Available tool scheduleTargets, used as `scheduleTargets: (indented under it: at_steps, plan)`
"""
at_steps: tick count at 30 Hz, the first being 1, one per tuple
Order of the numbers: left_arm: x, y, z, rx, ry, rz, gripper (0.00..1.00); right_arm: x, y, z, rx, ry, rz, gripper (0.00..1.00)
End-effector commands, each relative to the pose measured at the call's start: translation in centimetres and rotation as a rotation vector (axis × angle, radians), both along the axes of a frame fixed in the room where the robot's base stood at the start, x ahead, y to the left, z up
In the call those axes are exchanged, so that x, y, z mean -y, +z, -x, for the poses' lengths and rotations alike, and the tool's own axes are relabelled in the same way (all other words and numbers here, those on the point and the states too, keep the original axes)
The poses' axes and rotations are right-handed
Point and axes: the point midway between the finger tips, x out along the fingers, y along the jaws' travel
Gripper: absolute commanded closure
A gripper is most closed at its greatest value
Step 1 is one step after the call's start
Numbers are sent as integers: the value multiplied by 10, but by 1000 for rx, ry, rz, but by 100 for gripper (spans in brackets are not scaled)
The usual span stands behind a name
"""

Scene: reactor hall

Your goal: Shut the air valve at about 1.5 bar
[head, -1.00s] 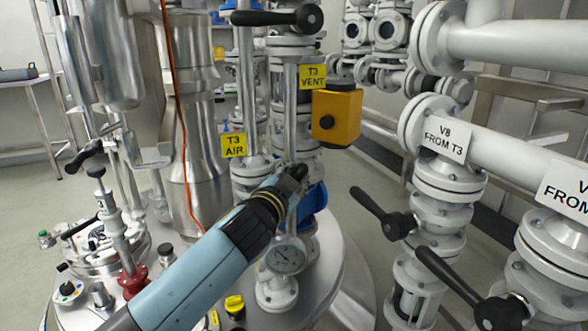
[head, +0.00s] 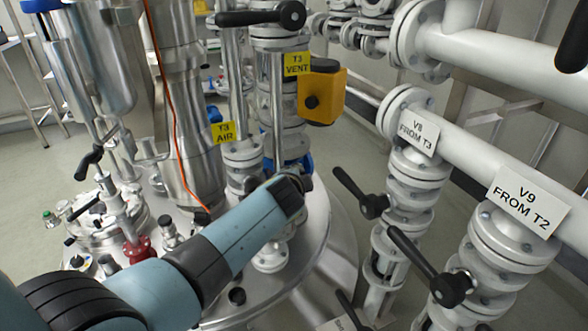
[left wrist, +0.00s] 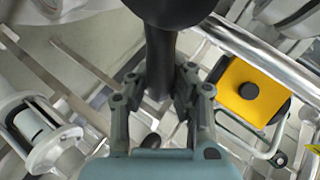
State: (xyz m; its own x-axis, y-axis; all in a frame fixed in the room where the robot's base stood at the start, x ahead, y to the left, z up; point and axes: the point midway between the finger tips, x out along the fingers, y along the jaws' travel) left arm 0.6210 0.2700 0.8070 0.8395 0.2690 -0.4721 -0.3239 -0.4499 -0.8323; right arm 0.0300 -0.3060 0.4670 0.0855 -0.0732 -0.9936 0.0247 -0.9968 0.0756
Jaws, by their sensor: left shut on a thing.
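My left gripper (left wrist: 165,82) is shut on a black lever (left wrist: 160,50), which runs down between its fingers from a round black part at the top of the left wrist view. In the head view my left arm reaches over the vessel lid, and the fingers and held lever are hidden behind the wrist. The yellow "T3 AIR" tag (head: 223,132) hangs on the pipe just left of and above the wrist. No pressure gauge face can be seen now, so no pressure can be read. My right gripper is not in view.
The "T3 VENT" tag (head: 297,64) and a yellow box (head: 320,93) stand above the wrist. A black lever (head: 260,17) sticks out near the top. The V8 lever (head: 360,193) and V9 lever (head: 430,265) stand out to the right.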

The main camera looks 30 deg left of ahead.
Motion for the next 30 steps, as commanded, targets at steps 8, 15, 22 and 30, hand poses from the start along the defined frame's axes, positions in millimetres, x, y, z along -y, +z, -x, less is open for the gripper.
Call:
scheduleTargets:
  at_steps: [8, 15, 22, 30]
  plan:
    - [2, -13, 4, -59, 0, -37, 100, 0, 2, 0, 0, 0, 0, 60]
    - [2, -14, 4, -66, 0, -42, 100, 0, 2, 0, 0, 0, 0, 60]
    - [2, -14, 4, -66, 0, -41, 79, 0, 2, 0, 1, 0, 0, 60]
    - [1, -11, 3, -60, 0, -42, 55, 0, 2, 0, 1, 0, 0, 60]
